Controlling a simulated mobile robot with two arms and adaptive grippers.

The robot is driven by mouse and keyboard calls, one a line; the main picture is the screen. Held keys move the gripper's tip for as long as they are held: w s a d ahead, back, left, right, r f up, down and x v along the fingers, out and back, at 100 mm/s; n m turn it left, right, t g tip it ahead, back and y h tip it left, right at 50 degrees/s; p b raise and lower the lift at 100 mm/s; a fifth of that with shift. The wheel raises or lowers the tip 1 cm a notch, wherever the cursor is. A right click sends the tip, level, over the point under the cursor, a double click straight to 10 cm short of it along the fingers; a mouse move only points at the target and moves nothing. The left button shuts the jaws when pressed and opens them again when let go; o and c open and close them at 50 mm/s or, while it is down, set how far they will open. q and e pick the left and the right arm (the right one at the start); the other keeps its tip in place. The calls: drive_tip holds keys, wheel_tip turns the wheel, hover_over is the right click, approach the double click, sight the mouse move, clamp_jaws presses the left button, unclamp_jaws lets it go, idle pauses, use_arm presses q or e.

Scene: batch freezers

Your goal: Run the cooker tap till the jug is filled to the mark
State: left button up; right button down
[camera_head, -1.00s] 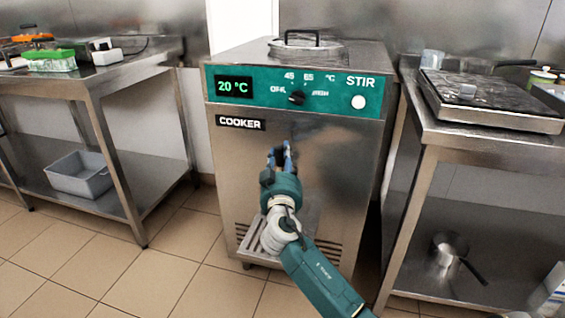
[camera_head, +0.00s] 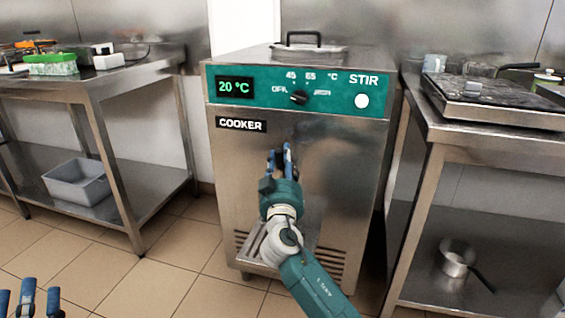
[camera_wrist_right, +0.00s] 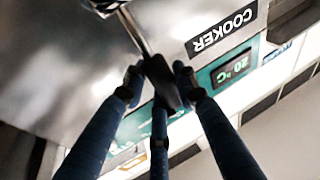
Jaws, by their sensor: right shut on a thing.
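The steel cooker (camera_head: 345,165) stands in the middle, with a teal panel reading 20 °C. My right gripper (camera_head: 280,155) is in front of its face. In the right wrist view my right gripper (camera_wrist_right: 158,78) is shut on the dark tap handle (camera_wrist_right: 163,88), which joins a thin metal rod leading to the cooker. The spout is mostly hidden behind my gripper in the head view. My left gripper (camera_head: 28,290) is at the lower left corner, fingers apart and empty, partly cut off. No jug shows clearly under the tap; my arm covers part of that area.
A slatted drip tray (camera_head: 262,240) juts from the cooker's foot. A clear container (camera_head: 434,63) stands on the right bench (camera_head: 440,130) behind a dark-topped appliance (camera_head: 490,98). A saucepan (camera_head: 456,258) is on its lower shelf. A grey tub (camera_head: 75,183) sits under the left bench.

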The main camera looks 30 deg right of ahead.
idle(0.3)
drive_tip(key=c, duration=1.3)
unclamp_jaws()
drive_tip(key=v, duration=1.2)
